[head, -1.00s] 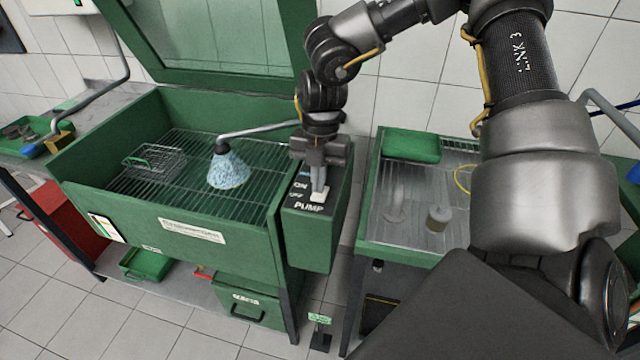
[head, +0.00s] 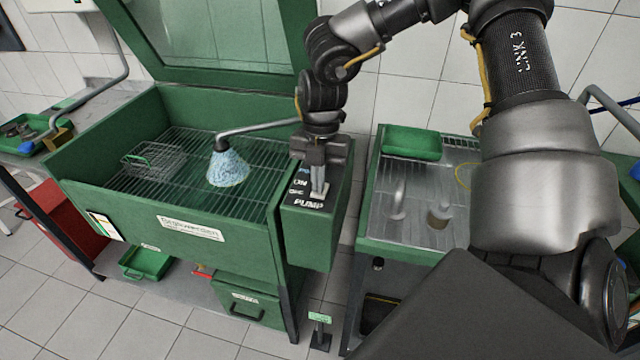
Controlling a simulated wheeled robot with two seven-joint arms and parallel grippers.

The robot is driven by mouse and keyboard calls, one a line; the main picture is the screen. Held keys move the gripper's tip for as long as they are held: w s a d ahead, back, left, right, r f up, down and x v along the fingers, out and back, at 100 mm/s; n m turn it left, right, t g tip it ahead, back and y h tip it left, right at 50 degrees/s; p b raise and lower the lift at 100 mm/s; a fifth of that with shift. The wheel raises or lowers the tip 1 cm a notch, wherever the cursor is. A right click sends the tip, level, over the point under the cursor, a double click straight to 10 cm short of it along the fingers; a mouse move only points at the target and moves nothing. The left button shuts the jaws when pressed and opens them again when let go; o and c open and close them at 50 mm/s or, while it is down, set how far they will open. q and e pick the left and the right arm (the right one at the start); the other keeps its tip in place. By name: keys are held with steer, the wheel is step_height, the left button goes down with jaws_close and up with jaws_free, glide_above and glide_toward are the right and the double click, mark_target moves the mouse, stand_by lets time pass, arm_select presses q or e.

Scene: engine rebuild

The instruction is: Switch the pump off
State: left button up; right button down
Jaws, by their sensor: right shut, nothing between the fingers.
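The pump switch (head: 319,194) is a small pale rocker on the dark plate marked ON and PUMP, on top of the green control box (head: 310,236). My right gripper (head: 318,186) points down with its fingers shut and empty, at the switch; the tips seem to touch it, and they hide part of it. The green wash basin (head: 170,222) stands to the left with its lid raised. A bluish-white cone of spray (head: 228,169) comes from the nozzle (head: 221,144) onto the grate. My left gripper is not in view.
A wire basket (head: 153,159) sits on the grate. A steel drain table (head: 400,236) with a green tray (head: 412,143) and a small cylindrical part (head: 438,215) stands right of the control box. A red bin (head: 72,222) is at the far left.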

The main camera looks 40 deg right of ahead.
steer(key=shift+f, duration=0.25)
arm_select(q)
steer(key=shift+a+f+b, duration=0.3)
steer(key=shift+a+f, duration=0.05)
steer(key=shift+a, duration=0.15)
arm_select(e)
steer(key=shift+f, duration=0.1)
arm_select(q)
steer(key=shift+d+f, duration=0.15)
arm_select(e)
steer(key=shift+f, duration=0.1)
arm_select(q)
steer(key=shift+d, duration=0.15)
arm_select(e)
steer(key=shift+r, duration=0.75)
step_height(320, 180, up, 2)
steer(key=shift+r+p, duration=0.1)
steer(key=shift+p, duration=0.6)
step_height(320, 180, up, 2)
steer(key=shift+r+p, duration=0.1)
steer(key=shift+p, duration=0.4)
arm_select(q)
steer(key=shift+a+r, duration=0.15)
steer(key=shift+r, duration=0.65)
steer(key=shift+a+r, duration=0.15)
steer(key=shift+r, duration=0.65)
arm_select(e)
steer(key=shift+r, duration=0.6)
